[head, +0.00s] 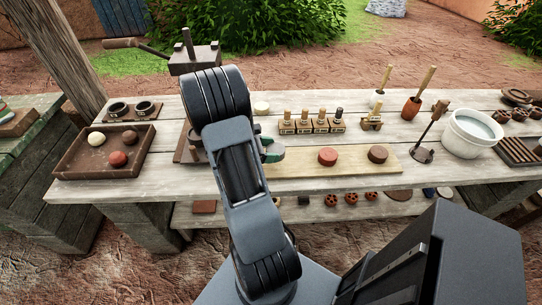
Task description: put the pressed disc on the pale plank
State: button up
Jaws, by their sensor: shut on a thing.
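The pale plank (300,170) lies along the front of the table. A reddish disc (328,155) and a dark brown disc (378,153) lie apart on it. My gripper (271,150) is low at the plank's left end, mostly hidden behind my arm; only a dark and greenish part shows. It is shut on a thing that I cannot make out. No other disc is clearly visible, and my arm covers part of the table behind it.
A wooden press (194,58) with a long handle stands behind my arm. A brown tray (75,165) with several balls is at left. Several stamps (321,122) stand behind the plank. A tool on a stand (422,153) and a white bucket (470,135) are at right.

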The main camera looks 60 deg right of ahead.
jog(key=shift+d+f, duration=0.2)
jog(key=shift+f, duration=1.6)
jog(key=shift+f, duration=0.2)
jog(key=o, duration=1)
